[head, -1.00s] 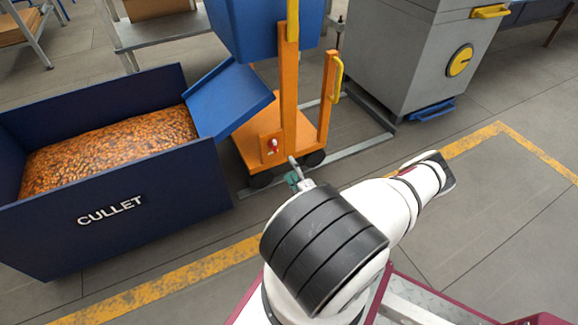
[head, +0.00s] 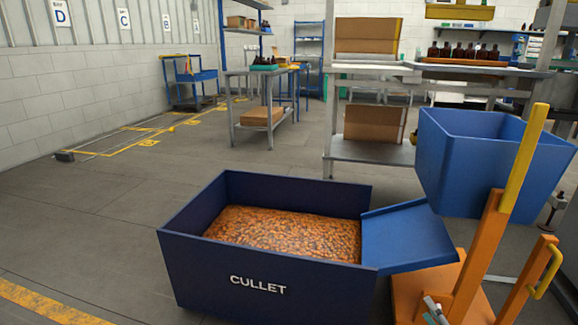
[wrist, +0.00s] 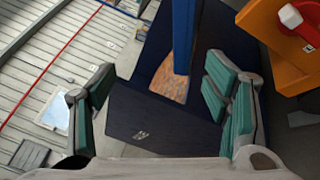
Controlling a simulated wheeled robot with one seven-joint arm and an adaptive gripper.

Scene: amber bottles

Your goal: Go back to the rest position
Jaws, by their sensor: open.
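In the wrist view my gripper (wrist: 165,88) has its two teal-padded fingers spread wide, with nothing between them. Beyond the fingers lies the dark blue cullet bin, its wall (wrist: 150,118) showing between them. In the head view only a small grey and teal tip, probably of my gripper (head: 435,311), shows at the bottom edge, in front of the orange tipper's base. The rest of my arm is out of the head view.
The cullet bin (head: 265,288) holds amber pieces. A blue chute (head: 415,240) leads to it beside the orange tipper (head: 480,255) and its blue hopper (head: 485,165). A red-knobbed switch (wrist: 291,15) is near in the wrist view. Open floor (head: 100,225) lies left.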

